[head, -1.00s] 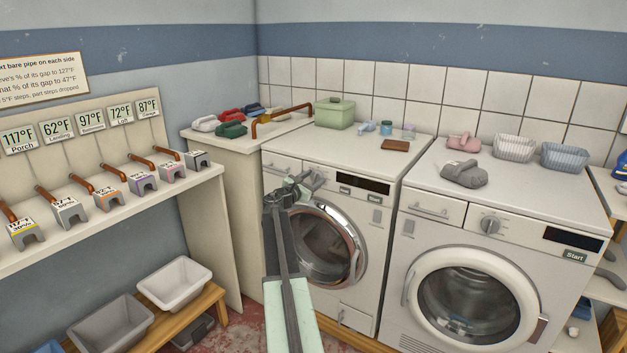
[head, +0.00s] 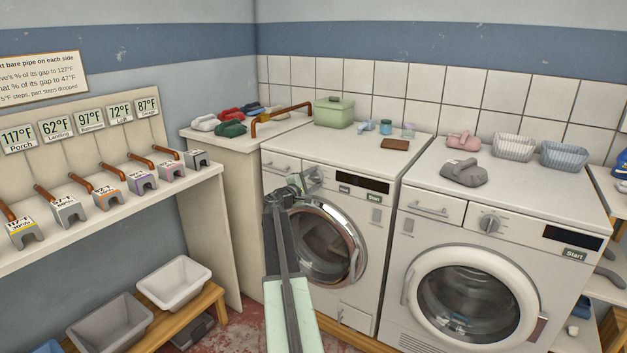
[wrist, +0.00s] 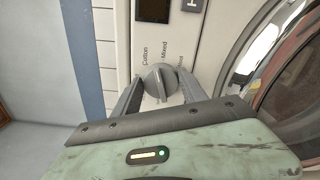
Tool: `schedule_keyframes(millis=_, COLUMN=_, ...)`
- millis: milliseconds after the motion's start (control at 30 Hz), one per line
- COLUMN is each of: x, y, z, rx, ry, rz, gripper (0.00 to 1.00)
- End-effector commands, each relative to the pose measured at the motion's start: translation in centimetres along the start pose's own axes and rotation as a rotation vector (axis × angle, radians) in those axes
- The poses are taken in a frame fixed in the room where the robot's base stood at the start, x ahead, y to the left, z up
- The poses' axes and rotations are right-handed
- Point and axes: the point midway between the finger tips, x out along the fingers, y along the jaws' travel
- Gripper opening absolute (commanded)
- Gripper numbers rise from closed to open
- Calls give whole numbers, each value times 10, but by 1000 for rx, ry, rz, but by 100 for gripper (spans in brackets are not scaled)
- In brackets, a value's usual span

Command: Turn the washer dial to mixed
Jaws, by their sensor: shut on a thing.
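The left machine (head: 343,255), with a chrome-ringed round door, has its dial at the upper left of its front. In the wrist view the grey dial (wrist: 160,82) sits between the two fingers of my gripper (wrist: 159,88), which is shut on it. The labels "Cotton" and "Mixed" stand beside the dial in that view; a third label is partly hidden by a finger. The dial's ridge points roughly toward the labels, but I cannot tell exactly which one. In the head view my gripper (head: 306,184) covers most of the dial.
A second machine (head: 490,270) with its own dial (head: 490,224) stands to the right. The left machine's dark display (head: 362,184) and Start button (head: 374,198) lie right of my gripper. A green box (head: 334,113) and a brown block (head: 395,144) rest on its top.

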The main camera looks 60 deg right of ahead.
Motion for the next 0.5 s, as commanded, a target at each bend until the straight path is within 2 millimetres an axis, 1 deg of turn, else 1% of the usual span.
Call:
schedule_keyframes(millis=200, x=0, y=-2, z=0, rx=159, ry=-1, rz=-1, gripper=9)
schedule_keyframes(millis=500, x=0, y=-2, z=0, rx=291, ry=-1, rz=-1, gripper=9)
